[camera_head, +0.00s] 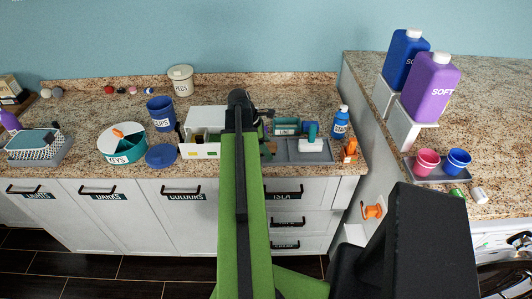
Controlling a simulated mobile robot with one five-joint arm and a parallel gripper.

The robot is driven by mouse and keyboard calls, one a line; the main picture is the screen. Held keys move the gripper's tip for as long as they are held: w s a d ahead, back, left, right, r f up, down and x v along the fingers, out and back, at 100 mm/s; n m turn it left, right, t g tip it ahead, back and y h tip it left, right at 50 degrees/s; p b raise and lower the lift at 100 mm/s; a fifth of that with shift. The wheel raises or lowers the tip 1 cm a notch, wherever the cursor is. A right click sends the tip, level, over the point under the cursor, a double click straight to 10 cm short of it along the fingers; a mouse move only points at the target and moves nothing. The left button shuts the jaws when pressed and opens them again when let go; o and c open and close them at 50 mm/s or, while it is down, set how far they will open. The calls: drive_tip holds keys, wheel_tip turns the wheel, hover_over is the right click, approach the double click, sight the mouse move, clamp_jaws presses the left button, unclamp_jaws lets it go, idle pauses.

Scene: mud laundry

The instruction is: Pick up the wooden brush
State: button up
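I cannot make out the wooden brush for certain. Small items stand in a white box (186,151) on the counter and others lie on a grey tray (325,157) to its right, but my arm covers part of that area. My green arm reaches up the middle of the view over the counter. My gripper (241,100) is at its far, dark end, near the box and tray. Its fingers are too small and dark to tell whether they are open or shut.
A blue canister (160,114), a round teal keys container (121,151) and a lidded plugs pot (180,78) stand left. The granite counter (85,115) has some bare room.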

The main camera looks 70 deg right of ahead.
clamp_jaws()
